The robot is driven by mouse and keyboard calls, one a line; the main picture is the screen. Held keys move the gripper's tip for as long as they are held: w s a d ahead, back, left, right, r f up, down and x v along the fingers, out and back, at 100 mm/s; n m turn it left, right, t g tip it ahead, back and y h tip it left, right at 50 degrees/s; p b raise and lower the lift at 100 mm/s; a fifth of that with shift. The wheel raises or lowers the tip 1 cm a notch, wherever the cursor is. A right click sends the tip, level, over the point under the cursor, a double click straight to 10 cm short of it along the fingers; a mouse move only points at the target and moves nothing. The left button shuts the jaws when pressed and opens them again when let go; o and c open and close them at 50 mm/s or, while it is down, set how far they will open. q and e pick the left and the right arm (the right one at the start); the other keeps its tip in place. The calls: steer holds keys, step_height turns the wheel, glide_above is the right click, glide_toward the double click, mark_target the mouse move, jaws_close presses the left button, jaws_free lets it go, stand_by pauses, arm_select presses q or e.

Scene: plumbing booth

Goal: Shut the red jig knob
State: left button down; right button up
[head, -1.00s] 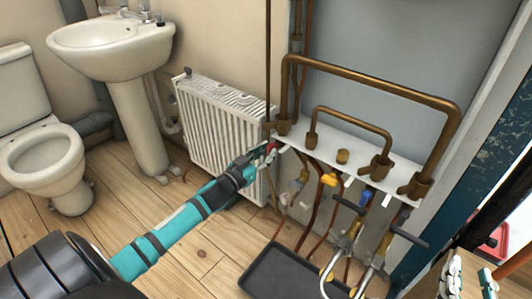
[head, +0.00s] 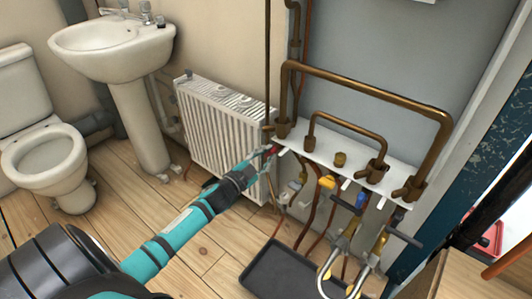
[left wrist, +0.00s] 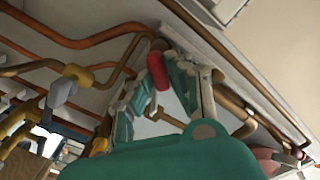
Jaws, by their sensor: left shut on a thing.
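The red jig knob (head: 274,149) sits under the left end of the white pipe jig plate (head: 325,157), beside the radiator, mostly hidden by my fingers in the head view. My left gripper (head: 268,154) reaches up to it from the lower left and is shut on it. In the left wrist view the red knob (left wrist: 158,74) shows between the two teal-and-grey fingers of my left gripper (left wrist: 165,85). Its exact turn angle is hard to tell. My right gripper is not in view.
A yellow valve handle (head: 327,182) and a blue one (head: 360,201) hang under the plate, right of the red knob. Brown pipes (head: 370,84) arch above it. The radiator (head: 220,135) stands close on the left. A black tray (head: 285,275) lies on the floor below.

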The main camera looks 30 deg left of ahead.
arm_select(q)
steer(key=m, duration=0.2)
steer(key=shift+m, duration=0.4)
steer(key=m, duration=0.2)
steer(key=shift+d+f+m, duration=0.1)
steer(key=shift+m, duration=1.5)
steer(key=shift+f+m, duration=0.1)
steer(key=shift+m, duration=1.2)
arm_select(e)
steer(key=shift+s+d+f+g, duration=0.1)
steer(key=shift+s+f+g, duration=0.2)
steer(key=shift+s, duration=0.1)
arm_select(q)
steer(key=c, duration=1.3)
jaws_free()
steer(key=shift+o, duration=0.2)
